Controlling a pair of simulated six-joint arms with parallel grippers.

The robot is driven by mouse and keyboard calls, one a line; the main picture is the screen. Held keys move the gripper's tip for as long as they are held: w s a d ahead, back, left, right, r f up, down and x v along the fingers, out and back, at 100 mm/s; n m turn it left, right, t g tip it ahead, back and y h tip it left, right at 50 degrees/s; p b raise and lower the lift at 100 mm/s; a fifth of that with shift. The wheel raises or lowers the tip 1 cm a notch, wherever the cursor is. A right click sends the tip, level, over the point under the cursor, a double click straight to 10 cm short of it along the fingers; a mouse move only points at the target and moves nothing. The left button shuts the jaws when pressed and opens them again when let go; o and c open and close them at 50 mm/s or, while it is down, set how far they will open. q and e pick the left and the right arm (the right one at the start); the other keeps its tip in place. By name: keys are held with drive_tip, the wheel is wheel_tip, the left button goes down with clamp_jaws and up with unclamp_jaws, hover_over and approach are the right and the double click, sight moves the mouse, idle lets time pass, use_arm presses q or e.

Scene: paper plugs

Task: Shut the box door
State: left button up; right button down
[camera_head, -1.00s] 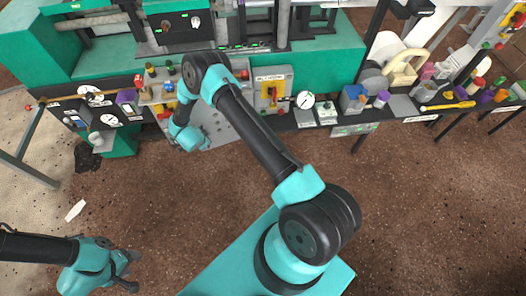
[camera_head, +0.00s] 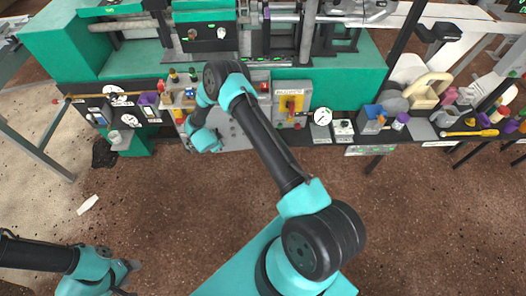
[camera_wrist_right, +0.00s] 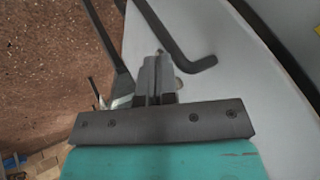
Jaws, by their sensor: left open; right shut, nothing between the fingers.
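A light grey flat panel, which looks like the box door (camera_head: 236,133), hangs at the front of the green machine in the head view. My right arm partly covers it, and I cannot tell how far it stands open. In the right wrist view a large pale panel (camera_wrist_right: 235,95) fills the right side, with a dark bent bar (camera_wrist_right: 178,48) across it. My right gripper (camera_wrist_right: 157,65) is shut and empty in front of the pale panel; I cannot tell if it touches. My left gripper (camera_head: 131,279) is open and empty at lower left, far from the door.
A yellow-backed red switch (camera_head: 291,103) and a round gauge (camera_head: 322,116) sit right of the door. A shelf at right holds a blue bin (camera_head: 371,119) and a yellow screwdriver (camera_head: 468,133).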

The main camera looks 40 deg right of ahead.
drive_tip(key=s+a+f+v, duration=0.1)
drive_tip(key=s+v, duration=0.1)
drive_tip(key=v, duration=0.9)
drive_tip(key=shift+s+r, duration=0.1)
drive_tip(key=shift+s, duration=0.05)
